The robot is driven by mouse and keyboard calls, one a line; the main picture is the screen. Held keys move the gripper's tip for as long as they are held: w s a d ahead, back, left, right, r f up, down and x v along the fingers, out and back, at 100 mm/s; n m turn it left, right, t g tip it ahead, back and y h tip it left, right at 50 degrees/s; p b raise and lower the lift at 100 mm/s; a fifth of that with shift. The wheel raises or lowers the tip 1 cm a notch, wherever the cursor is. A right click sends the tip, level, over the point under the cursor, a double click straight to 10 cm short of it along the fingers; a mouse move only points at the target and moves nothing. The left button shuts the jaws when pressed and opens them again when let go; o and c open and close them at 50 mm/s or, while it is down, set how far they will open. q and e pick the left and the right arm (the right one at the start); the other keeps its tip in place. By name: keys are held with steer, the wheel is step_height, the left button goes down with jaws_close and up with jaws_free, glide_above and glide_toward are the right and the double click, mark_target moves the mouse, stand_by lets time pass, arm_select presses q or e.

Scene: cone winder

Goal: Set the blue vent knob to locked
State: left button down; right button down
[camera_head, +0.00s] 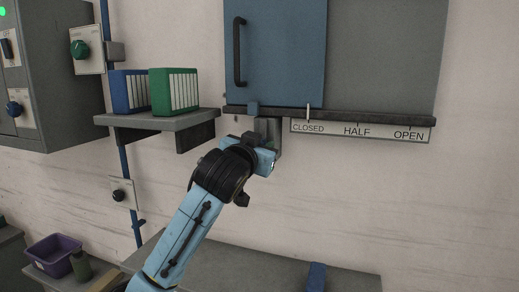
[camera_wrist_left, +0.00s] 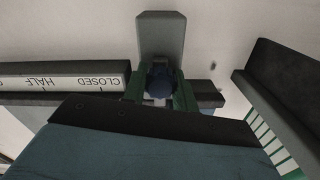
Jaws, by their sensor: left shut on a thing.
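The blue vent knob (camera_wrist_left: 162,79) shows in the left wrist view in front of a grey plate (camera_wrist_left: 160,32). The green fingers of my left gripper (camera_wrist_left: 160,98) stand on both sides of it and are shut on it. In the head view my left gripper (camera_head: 264,150) reaches up to the grey plate (camera_head: 275,130) under the blue sliding door (camera_head: 285,55). There the wrist hides the knob and the fingertips. I cannot read any lock marking or the knob's exact angle. My right gripper is not in view.
A strip marked CLOSED, HALF and OPEN (camera_head: 358,131) runs under the door, whose white pointer is at CLOSED. A shelf (camera_head: 160,121) with blue and green binders is at left. A green knob (camera_head: 79,49) and a dark knob (camera_head: 118,195) are on the wall. A bench lies below.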

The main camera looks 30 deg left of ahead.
mark_target(263, 130)
arm_select(q)
steer(key=shift+s+r, duration=0.1)
steer(key=shift+r, duration=1.55)
steer(key=c, duration=1.1)
jaws_free()
steer(key=shift+f, duration=0.1)
steer(key=b+v, duration=0.5)
steer(key=v, duration=0.8)
steer(key=shift+s, duration=0.2)
